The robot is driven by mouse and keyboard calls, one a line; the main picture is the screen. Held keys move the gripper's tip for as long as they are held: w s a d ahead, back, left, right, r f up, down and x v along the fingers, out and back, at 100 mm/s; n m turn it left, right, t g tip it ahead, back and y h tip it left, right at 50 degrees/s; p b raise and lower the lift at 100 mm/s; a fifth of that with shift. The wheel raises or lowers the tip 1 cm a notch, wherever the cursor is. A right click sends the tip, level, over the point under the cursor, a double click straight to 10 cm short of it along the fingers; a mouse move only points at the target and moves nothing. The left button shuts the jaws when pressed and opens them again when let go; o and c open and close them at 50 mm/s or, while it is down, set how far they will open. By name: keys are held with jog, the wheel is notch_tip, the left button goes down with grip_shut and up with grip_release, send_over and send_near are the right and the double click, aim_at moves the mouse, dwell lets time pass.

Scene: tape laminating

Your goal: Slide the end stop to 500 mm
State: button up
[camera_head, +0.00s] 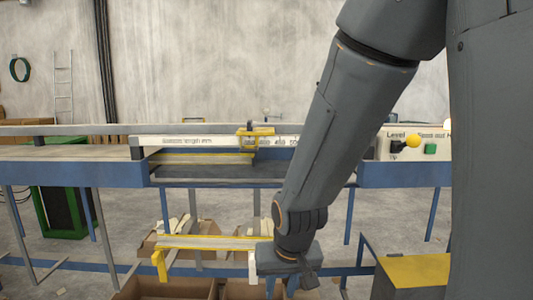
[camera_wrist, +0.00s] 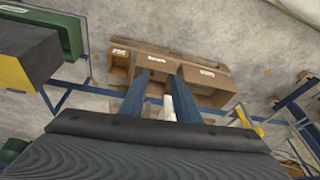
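The end stop does not show clearly in the wrist view.
A yellow-edged rack (camera_head: 200,242) stands low beside my gripper. Cardboard boxes (camera_wrist: 212,85) lie below. A control panel with a yellow knob (camera_head: 411,141) and green button (camera_head: 430,149) is at the right. A yellow-topped block (camera_head: 415,269) stands at the lower right.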

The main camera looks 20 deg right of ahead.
jog(key=w+d+r+m+t+b, duration=0.1)
jog(key=w+r+m+t+b, duration=0.25)
jog(key=w, duration=0.65)
jog(key=m+t+y+b, duration=0.1)
jog(key=m+t+y, duration=0.1)
jog(key=m+t, duration=1)
send_near(249, 152)
jog(key=w+n, duration=0.1)
jog(key=w, duration=0.3)
jog(key=shift+t, duration=0.35)
jog(key=w, duration=0.2)
jog(key=w+p, duration=0.1)
jog(key=w, duration=0.1)
jog(key=w+a+r, duration=0.1)
jog(key=w, duration=0.1)
jog(key=shift+w+a+p, duration=0.1)
jog(key=shift+w+p, duration=0.2)
jog(key=shift+p, duration=0.05)
jog(key=shift+r, duration=0.1)
grip_shut()
